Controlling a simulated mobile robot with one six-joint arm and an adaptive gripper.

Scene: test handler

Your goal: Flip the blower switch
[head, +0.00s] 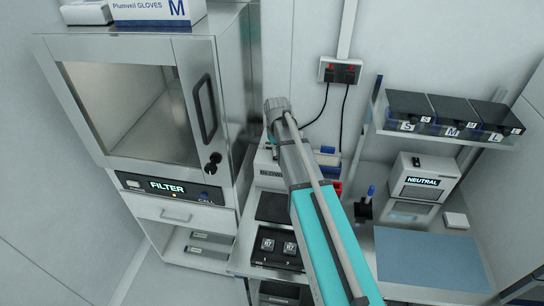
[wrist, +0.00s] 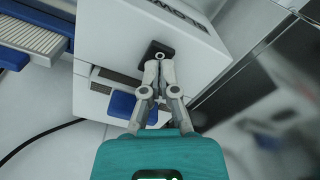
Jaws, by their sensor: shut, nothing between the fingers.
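The blower (wrist: 190,28) is a white box in the wrist view, its lettering upside down and partly cut off. A small black switch (wrist: 152,47) sits on its face. My gripper (wrist: 158,60) is shut and empty, with its fingertips right at the lower edge of the switch and overlapping it in the picture. I cannot tell whether they touch, or which way the switch is set. In the head view the blower (head: 266,172) shows beside my arm, which hides much of it. My gripper is hidden behind my arm there.
A steel cabinet marked FILTER (head: 168,188) stands close on the left. A red and black wall socket (head: 340,71) with hanging cables is behind. A box marked NEUTRAL (head: 422,182) and a blue-grey mat (head: 428,258) lie on the right. A blue-and-white item (wrist: 38,38) sits beside the blower.

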